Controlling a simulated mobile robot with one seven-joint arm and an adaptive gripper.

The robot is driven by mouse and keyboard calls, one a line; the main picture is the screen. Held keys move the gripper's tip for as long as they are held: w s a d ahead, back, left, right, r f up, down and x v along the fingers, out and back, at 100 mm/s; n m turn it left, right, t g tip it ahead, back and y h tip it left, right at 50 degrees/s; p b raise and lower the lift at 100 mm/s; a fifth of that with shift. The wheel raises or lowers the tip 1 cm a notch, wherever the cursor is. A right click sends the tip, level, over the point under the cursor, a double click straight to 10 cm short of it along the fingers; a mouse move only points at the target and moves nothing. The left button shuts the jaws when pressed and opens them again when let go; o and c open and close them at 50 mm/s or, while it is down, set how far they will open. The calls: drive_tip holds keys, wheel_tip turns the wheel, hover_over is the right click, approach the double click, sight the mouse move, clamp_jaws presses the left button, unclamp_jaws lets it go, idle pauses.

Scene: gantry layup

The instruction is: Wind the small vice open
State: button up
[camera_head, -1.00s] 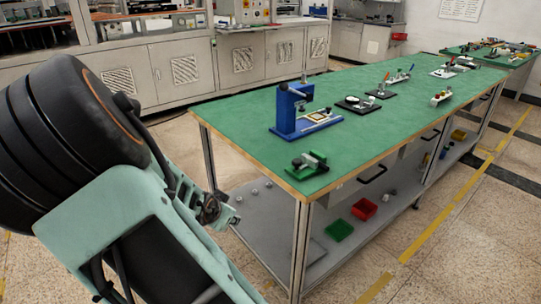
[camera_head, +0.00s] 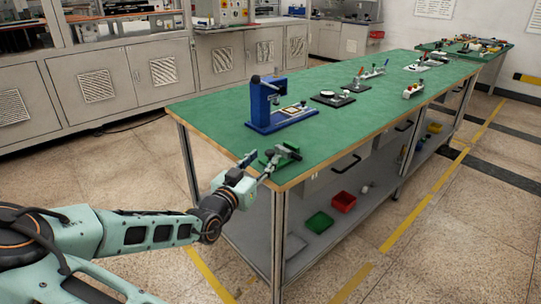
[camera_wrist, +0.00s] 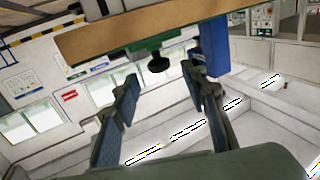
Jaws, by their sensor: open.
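The small vice (camera_head: 281,154) has a green base and a grey body and sits at the near corner of the green-topped bench. My gripper (camera_head: 258,166) is at that corner, just left of the vice, with its fingers apart. In the wrist view my gripper (camera_wrist: 160,92) is open, with blue pads on its two fingers. A round black knob (camera_wrist: 158,64) shows between the fingers and beyond them, below the green part of the vice (camera_wrist: 146,48). No contact between the fingers and the knob is visible. The vice's jaw gap is too small to judge.
The bench's wooden edge (camera_wrist: 100,42) runs close beside the fingers in the wrist view. A blue press (camera_head: 268,108) stands behind the vice. Red (camera_head: 343,201) and green (camera_head: 318,222) bins are on the lower shelf. Floor to the left of the bench is clear.

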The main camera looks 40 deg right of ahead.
sight(268, 155)
drive_tip(key=shift+b+x, duration=0.5)
drive_tip(key=shift+x, duration=2.25)
clamp_jaws()
